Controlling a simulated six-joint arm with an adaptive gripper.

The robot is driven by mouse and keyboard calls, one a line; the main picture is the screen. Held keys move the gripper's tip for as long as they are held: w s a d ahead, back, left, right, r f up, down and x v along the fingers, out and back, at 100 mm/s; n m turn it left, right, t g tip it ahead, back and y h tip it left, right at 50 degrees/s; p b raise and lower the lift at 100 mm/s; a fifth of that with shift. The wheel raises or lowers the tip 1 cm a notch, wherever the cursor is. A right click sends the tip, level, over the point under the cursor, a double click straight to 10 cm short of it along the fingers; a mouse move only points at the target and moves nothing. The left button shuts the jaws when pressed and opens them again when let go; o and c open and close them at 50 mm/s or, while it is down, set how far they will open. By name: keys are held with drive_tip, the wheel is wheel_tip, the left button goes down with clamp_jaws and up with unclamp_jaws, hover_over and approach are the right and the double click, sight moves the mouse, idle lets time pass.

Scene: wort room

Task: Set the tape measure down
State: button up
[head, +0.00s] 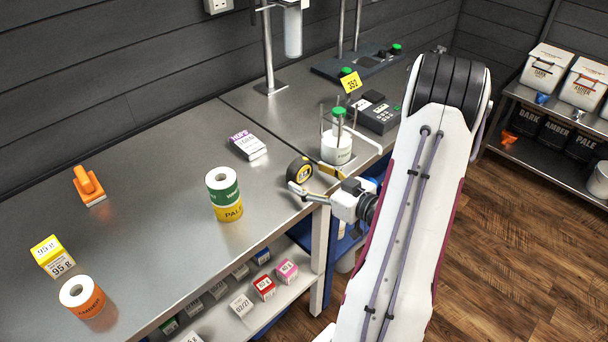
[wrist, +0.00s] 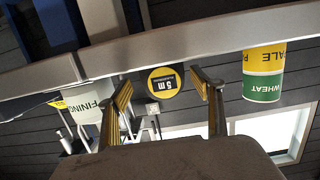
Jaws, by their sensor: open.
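The tape measure (head: 300,169) is round, black and yellow. It stands on its edge on the steel bench near the front edge. In the wrist view its yellow face marked 5 m (wrist: 164,80) shows between my two fingers, a little beyond the fingertips. My gripper (head: 312,180) is open at the bench's front edge, one finger on each side of the tape measure's direction. The wrist view also shows my open gripper (wrist: 161,90) with nothing held. I cannot tell whether a finger touches the tape measure.
Stacked green and yellow rolls (head: 223,194) stand left of the tape measure. A hops box (head: 248,146) lies behind it. A white pot with a green knob (head: 337,148) stands to the right, near a black device (head: 378,115). The steel bench (head: 150,190) has clear room at left.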

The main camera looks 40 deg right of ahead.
sight(300, 167)
drive_tip(key=shift+s+d+r, duration=0.1)
drive_tip(key=shift+s+r, duration=0.05)
drive_tip(key=shift+s, duration=0.8)
drive_tip(key=shift+s+d+r, duration=0.1)
drive_tip(key=shift+s, duration=0.85)
drive_tip(key=shift+o, duration=0.6)
drive_tip(key=shift+w+a+r, duration=0.1)
drive_tip(key=shift+n+y, duration=0.4)
drive_tip(key=shift+n, duration=0.5)
drive_tip(key=r, duration=0.1)
drive_tip(key=w+a+r, duration=0.1)
drive_tip(key=r, duration=0.1)
drive_tip(key=w+r, duration=0.1)
drive_tip(key=shift+a+r, duration=0.2)
drive_tip(key=shift+r, duration=0.05)
drive_tip(key=shift+w+a+r+g, duration=0.2)
drive_tip(key=shift+a+r+g, duration=0.1)
drive_tip(key=shift+g, duration=0.4)
drive_tip(key=shift+s+d+f+m+g, duration=0.15)
drive_tip(key=shift+s+f+m+g, duration=0.2)
drive_tip(key=shift+g, duration=0.25)
drive_tip(key=shift+s+d+f+m+g+h, duration=0.2)
drive_tip(key=shift+s+f+m+g, duration=0.1)
drive_tip(key=shift+f, duration=0.25)
drive_tip(key=shift+s+d+f+m+g+h, duration=0.15)
drive_tip(key=shift+s+f+m+g+h, duration=0.1)
drive_tip(key=shift+f, duration=0.25)
